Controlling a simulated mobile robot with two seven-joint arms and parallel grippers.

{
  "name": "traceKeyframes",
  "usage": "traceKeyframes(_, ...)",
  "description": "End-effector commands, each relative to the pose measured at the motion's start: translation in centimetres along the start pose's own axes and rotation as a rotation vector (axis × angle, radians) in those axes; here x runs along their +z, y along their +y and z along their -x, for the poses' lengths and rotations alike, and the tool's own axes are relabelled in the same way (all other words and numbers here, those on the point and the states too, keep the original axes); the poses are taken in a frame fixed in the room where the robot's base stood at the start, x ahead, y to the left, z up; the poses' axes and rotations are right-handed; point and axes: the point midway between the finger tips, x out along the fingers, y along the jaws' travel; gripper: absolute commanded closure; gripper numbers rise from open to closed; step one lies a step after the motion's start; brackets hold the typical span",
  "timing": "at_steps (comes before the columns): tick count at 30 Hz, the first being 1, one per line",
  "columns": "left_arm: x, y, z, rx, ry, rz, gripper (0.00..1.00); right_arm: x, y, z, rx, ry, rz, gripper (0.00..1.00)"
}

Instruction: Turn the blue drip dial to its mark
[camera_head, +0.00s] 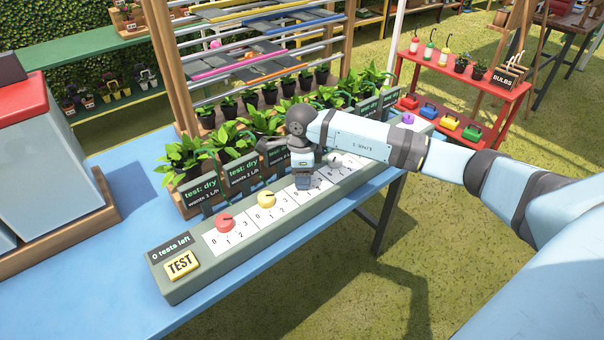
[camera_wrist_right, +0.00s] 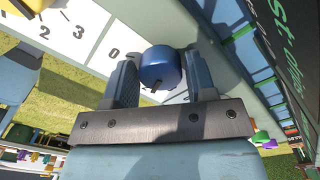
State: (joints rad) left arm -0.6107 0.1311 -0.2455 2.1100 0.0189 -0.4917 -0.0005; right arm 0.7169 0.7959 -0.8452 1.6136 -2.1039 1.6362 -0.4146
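The blue drip dial (camera_wrist_right: 160,66) shows in the wrist view as a round knob on a white scale plate. My right gripper (camera_wrist_right: 160,57) is open, with one finger on each side of the dial and narrow gaps visible. In the head view my right gripper (camera_head: 305,184) is over the middle of the grey dial panel (camera_head: 195,283) and hides the blue dial. My left gripper is not in view.
A red dial (camera_head: 225,222) and a yellow dial (camera_head: 266,199) sit left on the panel; a purple dial (camera_head: 407,119) is at its far end. A yellow TEST button (camera_head: 181,264) is at the near end, under "0 tests left". Potted plants and black signs (camera_head: 202,192) line the back.

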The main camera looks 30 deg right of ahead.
Motion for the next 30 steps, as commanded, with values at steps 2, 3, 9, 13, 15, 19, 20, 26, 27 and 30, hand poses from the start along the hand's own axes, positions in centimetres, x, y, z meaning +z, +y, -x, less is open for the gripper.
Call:
traceKeyframes(2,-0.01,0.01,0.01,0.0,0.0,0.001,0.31,0.0,0.0,0.02,0.0,0.0,0.0,0.67)
traceKeyframes(3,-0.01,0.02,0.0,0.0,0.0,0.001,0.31,0.0,0.0,0.03,0.0,0.0,0.0,0.76)
traceKeyframes(9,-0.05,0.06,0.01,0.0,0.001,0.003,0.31,0.0,0.0,0.05,0.0,0.0,-0.005,0.8)
traceKeyframes(13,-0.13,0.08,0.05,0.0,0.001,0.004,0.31,0.01,-0.01,0.09,0.0,-0.001,-0.029,0.8)
traceKeyframes(15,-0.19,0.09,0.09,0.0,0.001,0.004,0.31,0.01,-0.03,0.12,0.0,-0.002,-0.055,0.8)
traceKeyframes(19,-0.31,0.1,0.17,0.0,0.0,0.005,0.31,0.01,-0.06,0.17,0.001,-0.004,-0.125,0.8)
traceKeyframes(20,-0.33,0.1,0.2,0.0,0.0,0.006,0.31,0.01,-0.06,0.18,0.001,-0.004,-0.147,0.8)
traceKeyframes(26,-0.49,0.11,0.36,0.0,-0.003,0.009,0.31,-0.02,-0.11,0.24,0.001,-0.008,-0.317,0.8)
traceKeyframes(27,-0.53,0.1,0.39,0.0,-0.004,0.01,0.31,-0.02,-0.13,0.25,0.0,-0.01,-0.355,0.8)
traceKeyframes(30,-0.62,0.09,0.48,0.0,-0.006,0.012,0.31,-0.05,-0.14,0.25,0.0,-0.011,-0.45,0.8)
